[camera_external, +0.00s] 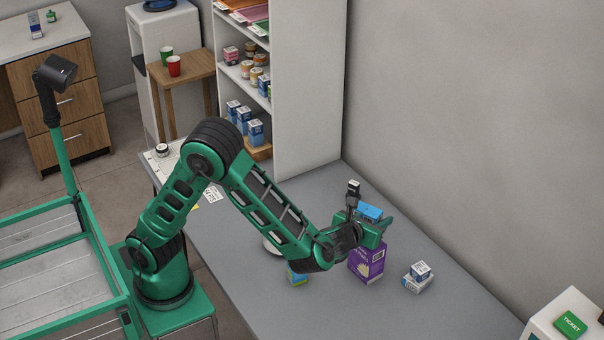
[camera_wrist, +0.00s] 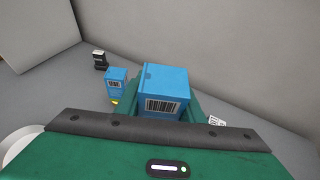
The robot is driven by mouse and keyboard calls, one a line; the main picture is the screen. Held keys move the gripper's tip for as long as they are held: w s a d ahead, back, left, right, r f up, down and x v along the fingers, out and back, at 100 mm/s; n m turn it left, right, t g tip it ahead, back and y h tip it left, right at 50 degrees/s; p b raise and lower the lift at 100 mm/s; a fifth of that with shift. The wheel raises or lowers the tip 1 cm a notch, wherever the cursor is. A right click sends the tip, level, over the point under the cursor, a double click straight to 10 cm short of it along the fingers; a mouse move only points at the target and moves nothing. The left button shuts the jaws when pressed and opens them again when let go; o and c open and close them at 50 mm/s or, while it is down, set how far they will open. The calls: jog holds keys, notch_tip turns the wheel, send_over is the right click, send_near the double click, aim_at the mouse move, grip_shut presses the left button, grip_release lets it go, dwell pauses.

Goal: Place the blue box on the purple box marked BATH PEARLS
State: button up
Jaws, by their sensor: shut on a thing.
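My gripper (camera_external: 377,226) is shut on a blue box (camera_external: 369,211). In the wrist view the blue box (camera_wrist: 165,78) shows a barcode and sits between the green fingers (camera_wrist: 165,96). The purple box (camera_external: 367,264) stands upright on the grey counter, with white lettering and a pale design on its front. My gripper and the blue box are over its top in the external view. The gripper hides the purple box's upper edge, so I cannot tell whether the two boxes touch. The purple box does not show in the wrist view.
A blue-and-green box (camera_external: 297,277) stands left, partly behind my arm. A white round item (camera_external: 271,247) is also partly hidden. The grey wall runs behind. The counter's front right is clear.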

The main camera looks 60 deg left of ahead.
jog(key=shift+f, duration=0.65)
jog(key=o, duration=1.1)
jog(key=shift+f, duration=0.1)
jog(key=v, duration=1.2)
